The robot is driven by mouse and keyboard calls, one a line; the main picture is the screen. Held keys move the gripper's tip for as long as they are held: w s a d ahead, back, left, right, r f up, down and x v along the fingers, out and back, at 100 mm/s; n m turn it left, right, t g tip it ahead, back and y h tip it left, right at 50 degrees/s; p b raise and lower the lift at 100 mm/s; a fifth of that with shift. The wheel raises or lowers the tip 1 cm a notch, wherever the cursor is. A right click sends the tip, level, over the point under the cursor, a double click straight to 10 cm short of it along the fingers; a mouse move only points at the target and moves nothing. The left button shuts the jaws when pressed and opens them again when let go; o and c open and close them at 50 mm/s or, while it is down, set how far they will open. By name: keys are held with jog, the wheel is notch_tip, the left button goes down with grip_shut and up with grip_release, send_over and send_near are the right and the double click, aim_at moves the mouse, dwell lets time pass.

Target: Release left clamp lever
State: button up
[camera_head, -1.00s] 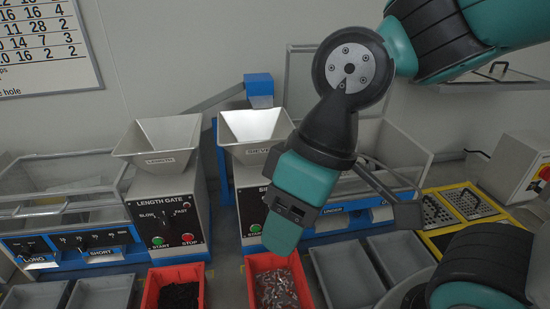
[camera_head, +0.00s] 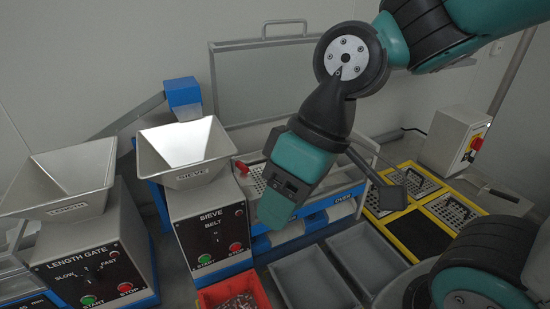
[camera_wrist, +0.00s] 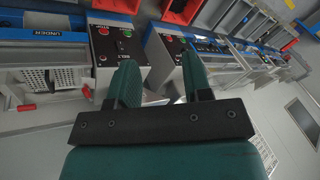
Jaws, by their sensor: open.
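A red lever handle (camera_head: 242,167) shows in the head view at the left end of the sieve unit's perforated deck (camera_head: 256,180), just behind the control box marked SIEVE (camera_head: 210,230). In the wrist view a red handle (camera_wrist: 87,92) shows beside the perforated deck (camera_wrist: 55,78), with another red handle (camera_wrist: 27,107) farther left. My gripper (camera_head: 274,210) hangs in front of the deck in the head view, right of the lever and apart from it in the picture. In the wrist view its two green fingers (camera_wrist: 160,78) stand apart with nothing held between them. My arm hides much of the deck and any right-hand lever in the head view.
The sieve hopper (camera_head: 185,150) stands left of the lever. A raised clear lid (camera_head: 262,82) stands behind the deck. Grey bins (camera_head: 312,280) and a red bin (camera_head: 232,292) lie in front. Yellow-framed perforated plates (camera_head: 445,207) and a control box (camera_head: 450,142) are at right.

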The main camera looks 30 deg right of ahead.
jog(key=w+d+f+m+t+y+p, duration=0.1)
jog(key=w+d+f+m+t, duration=0.25)
jog(key=w+d, duration=0.55)
jog(key=w+d+f+m+t+y+p, duration=0.2)
jog(key=w+d+f+m+t, duration=0.15)
jog(key=w+d, duration=0.55)
jog(key=w+r+p+x, duration=0.1)
jog(key=p+x, duration=0.4)
jog(key=x, duration=1.4)
jog(key=shift+w+a+r+t, duration=0.2)
jog(key=shift+w+a+t, duration=0.1)
jog(key=shift+w, duration=0.05)
grip_shut()
jog(key=shift+a+h, duration=0.1)
jog(key=shift+h, duration=0.2)
